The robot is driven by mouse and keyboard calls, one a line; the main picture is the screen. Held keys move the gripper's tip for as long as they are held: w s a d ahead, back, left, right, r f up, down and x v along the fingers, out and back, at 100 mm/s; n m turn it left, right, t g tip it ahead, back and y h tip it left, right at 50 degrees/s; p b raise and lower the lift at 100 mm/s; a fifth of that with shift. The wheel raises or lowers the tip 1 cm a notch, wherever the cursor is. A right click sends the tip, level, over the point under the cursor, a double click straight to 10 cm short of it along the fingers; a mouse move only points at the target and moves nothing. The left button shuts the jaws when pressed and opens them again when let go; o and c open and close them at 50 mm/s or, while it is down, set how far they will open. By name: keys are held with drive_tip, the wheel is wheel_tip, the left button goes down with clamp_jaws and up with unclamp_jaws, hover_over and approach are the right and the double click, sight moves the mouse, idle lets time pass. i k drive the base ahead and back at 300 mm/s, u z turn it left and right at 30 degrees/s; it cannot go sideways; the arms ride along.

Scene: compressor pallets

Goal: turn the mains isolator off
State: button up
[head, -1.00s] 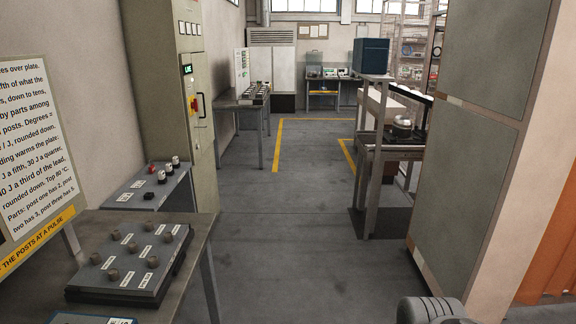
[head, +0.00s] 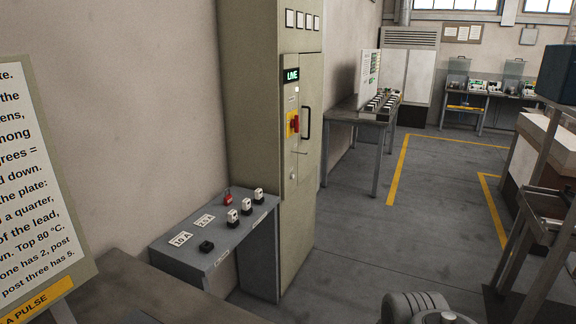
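The mains isolator (head: 294,124) is a red handle on a yellow plate, on the front of a tall beige cabinet (head: 253,120) at the centre of the head view. A small display (head: 292,75) above it reads LIVE in green. A black door handle (head: 306,122) is just to its right. A grey rounded part of my arm (head: 415,307) shows at the bottom edge, well apart from the isolator. My gripper's fingers are not in view.
A grey bench (head: 218,255) in front of the cabinet carries a red padlock (head: 227,197), white-topped blocks and labels. A printed board (head: 40,170) stands at left. The floor (head: 370,245) right of the cabinet is clear. A metal stand (head: 535,215) is at right.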

sight(294, 124)
drive_tip(key=u, duration=0.1)
drive_tip(key=i, duration=0.5)
drive_tip(key=z, duration=1)
drive_tip(key=i, duration=2.95)
drive_tip(key=u, duration=3.65)
